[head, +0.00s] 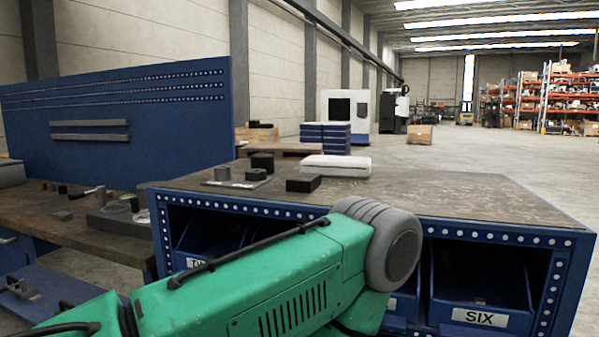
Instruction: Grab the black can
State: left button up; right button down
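I cannot make out a black can for certain. On the blue cabinet's worn top (440,190) stand a dark block (262,161), a low dark block (303,183) and a short dark grey round piece (222,173). The round piece rests on a thin grey plate. Neither of my grippers shows in the head view. A large green housing (290,285) with a rounded grey end (392,245) crosses the foreground and hides the cabinet's middle front. I cannot tell whether it is part of me.
A white flat case (337,167) lies at the cabinet top's back edge. Blue bins sit in the cabinet, one labelled SIX (480,317). A brown workbench (75,225) with tools stands at left before a blue panel (115,130). The cabinet top's right half is clear.

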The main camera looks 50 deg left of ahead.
aim_at(260, 160)
jog(key=u, duration=1.8)
